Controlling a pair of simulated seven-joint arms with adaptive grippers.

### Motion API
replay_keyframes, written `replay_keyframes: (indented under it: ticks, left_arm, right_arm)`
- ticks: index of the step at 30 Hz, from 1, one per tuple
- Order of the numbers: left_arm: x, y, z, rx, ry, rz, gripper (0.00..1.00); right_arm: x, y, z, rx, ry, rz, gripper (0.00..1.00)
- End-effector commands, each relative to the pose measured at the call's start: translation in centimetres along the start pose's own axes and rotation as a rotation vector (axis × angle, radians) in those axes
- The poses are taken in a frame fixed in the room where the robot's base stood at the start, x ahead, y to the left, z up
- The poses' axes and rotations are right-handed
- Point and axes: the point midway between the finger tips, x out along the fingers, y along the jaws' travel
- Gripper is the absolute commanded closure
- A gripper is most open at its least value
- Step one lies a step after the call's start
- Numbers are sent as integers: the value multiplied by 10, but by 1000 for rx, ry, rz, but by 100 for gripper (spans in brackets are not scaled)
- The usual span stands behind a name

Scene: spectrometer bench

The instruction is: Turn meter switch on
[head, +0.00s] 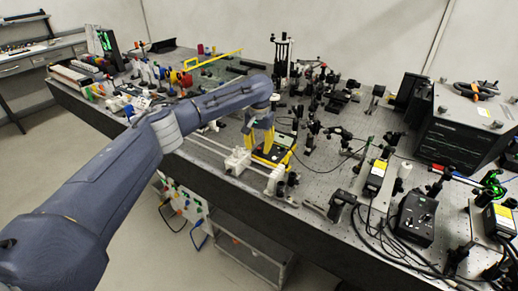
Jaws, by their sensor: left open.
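The meter (275,154), a dark-faced device with a yellow case, lies on the optical bench near the front edge, at the middle of the head view. My left arm reaches in from the lower left, and my left gripper (260,140) points down over the meter's left part. The gripper is open with nothing between its fingers. It hides part of the meter, and whether the fingers touch it cannot be told. The meter's switch is too small to make out. My right gripper is not in view.
White rail-mounted blocks (237,161) stand close to the meter's left. Black optical mounts crowd the bench behind it. A black control box (415,218) with cables stands at the right, and a large dark instrument (455,135) behind it. Perforated bench top (325,180) shows bare right of the meter.

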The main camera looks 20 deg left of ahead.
Motion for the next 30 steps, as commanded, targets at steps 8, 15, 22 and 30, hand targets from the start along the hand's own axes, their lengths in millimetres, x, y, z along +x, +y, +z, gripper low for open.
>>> replay_keyframes:
  ticks: [8, 15, 22, 30]
  left_arm:
    - [12, 0, 0, -1, 0, 0, 61]
    - [12, 0, 0, -1, 0, 0, 61]
    - [12, 0, 0, -1, 0, 0, 81]
    - [12, 0, 0, -1, 0, 0, 100]
  right_arm:
    - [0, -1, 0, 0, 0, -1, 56]
    - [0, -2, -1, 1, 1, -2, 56]
    - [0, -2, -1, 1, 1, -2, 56]
    - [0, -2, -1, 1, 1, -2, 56]
